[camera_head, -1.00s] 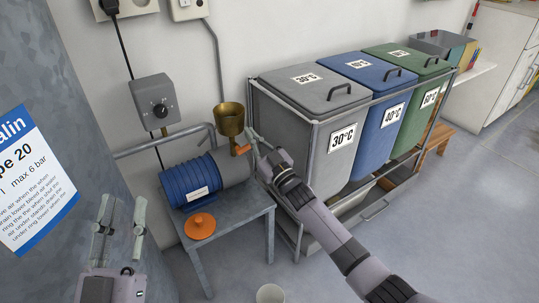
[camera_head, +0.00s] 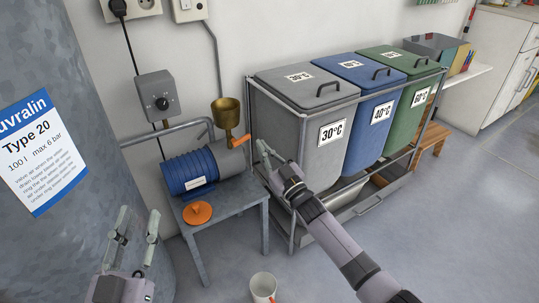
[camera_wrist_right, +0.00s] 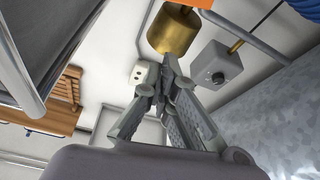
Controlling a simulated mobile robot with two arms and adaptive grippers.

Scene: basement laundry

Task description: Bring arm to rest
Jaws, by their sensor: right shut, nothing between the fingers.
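My right gripper (camera_head: 264,152) is shut and empty. In the head view it is just right of the pump's orange lever (camera_head: 239,141) and in front of the grey 30°C bin (camera_head: 283,118), apart from the lever as far as I can tell. In the right wrist view, the closed fingers of this gripper (camera_wrist_right: 168,72) point toward a brass funnel (camera_wrist_right: 172,32). My left gripper (camera_head: 138,226) is at the lower left of the head view, its two fingers spread apart with nothing between them.
A blue pump (camera_head: 191,172) with a brass funnel (camera_head: 226,113) and orange disc (camera_head: 197,213) is on a small grey table (camera_head: 237,204). Blue (camera_head: 372,125) and green (camera_head: 408,118) bins stand right.

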